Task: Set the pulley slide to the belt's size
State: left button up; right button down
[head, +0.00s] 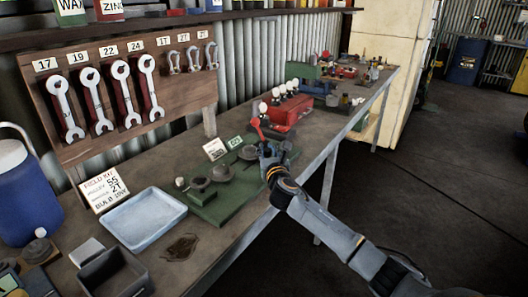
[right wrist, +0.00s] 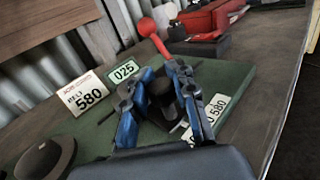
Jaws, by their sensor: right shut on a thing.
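My right gripper (head: 272,153) is at the far right end of a green board (head: 226,207) on the bench. In the right wrist view its blue fingers (right wrist: 160,82) stand on both sides of a dark round knob (right wrist: 162,98) and are shut on it. A white card (right wrist: 84,96) reading "BELT 580" stands behind it, next to a green plate (right wrist: 124,73) reading "025". A white scale label (right wrist: 208,116) ending in "580" lies right of the fingers, partly covered. The slide's pointer is hidden. My left gripper is out of view.
A red-ball lever (right wrist: 147,28) rises just behind the fingers. Dark pulleys (head: 200,186) sit on the board's left part. A pale blue tray (head: 144,218) lies left of it. A red box (head: 290,112) stands farther along the bench. The floor at right is open.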

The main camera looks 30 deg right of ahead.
jog(key=d, duration=0.1)
jog(key=w+d, duration=0.1)
jog(key=d, duration=0.2)
jog(key=shift+w+d+f, duration=0.1)
jog(key=shift+w+d, duration=0.15)
jog(key=shift+w, duration=0.15)
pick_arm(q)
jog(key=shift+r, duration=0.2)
pick_arm(e)
jog(key=c, duration=1.5)
grip_release()
jog(key=o, duration=0.4)
jog(key=shift+s+d, duration=0.1)
jog(key=shift+s, duration=0.15)
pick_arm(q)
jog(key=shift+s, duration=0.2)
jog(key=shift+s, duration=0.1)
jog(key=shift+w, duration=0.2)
pick_arm(e)
jog(key=v, duration=1.2)
